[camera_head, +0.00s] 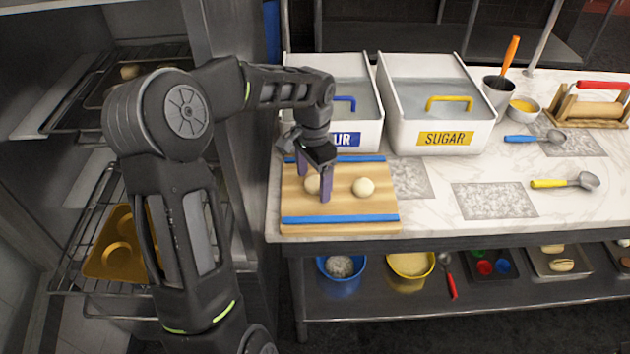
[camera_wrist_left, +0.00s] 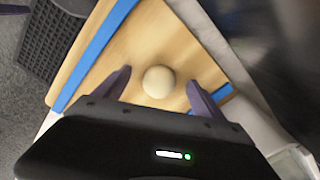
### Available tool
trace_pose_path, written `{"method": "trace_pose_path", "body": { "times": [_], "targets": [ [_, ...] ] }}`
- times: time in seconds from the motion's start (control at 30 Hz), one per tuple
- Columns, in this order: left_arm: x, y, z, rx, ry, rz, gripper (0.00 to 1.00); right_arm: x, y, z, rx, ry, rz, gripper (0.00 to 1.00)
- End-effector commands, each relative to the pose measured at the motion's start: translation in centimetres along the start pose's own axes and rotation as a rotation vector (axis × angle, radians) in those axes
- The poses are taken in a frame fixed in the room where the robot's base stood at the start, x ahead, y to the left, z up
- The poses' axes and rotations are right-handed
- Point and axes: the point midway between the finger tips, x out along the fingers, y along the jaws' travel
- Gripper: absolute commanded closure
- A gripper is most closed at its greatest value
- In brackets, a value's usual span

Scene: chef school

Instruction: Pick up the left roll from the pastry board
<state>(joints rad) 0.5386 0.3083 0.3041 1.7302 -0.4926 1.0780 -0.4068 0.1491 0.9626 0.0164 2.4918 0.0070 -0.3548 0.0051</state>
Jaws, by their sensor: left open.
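The pastry board (camera_head: 340,214) is wooden with blue strips along its front and back edges. Two pale round rolls sit on it. The left roll (camera_head: 312,185) is partly hidden behind my left gripper (camera_head: 314,185) in the head view. The right roll (camera_head: 363,187) stands clear beside it. My left gripper is open, pointing down, with one finger on each side of the left roll. In the left wrist view a roll (camera_wrist_left: 158,82) lies between the spread fingers (camera_wrist_left: 160,88), apart from both. The right gripper is not in view.
White flour (camera_head: 362,128) and sugar (camera_head: 444,138) bins stand behind the board. A blue-handled scoop (camera_head: 535,138) and a yellow-handled scoop (camera_head: 566,182) lie to the right. The counter's front right is mostly clear.

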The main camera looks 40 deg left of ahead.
Motion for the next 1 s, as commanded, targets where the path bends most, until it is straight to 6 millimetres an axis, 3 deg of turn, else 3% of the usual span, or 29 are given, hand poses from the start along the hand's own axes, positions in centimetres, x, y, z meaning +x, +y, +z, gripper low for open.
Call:
{"method": "trace_pose_path", "body": {
  "times": [0.27, 1.0],
  "targets": [
    [-0.04, 0.0, -0.01, 0.0, 0.0, 0.0, 0.21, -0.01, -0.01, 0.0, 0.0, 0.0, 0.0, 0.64],
    [-0.03, 0.0, 0.0, 0.0, 0.0, 0.0, 0.82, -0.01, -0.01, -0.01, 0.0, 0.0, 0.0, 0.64]
  ]
}}
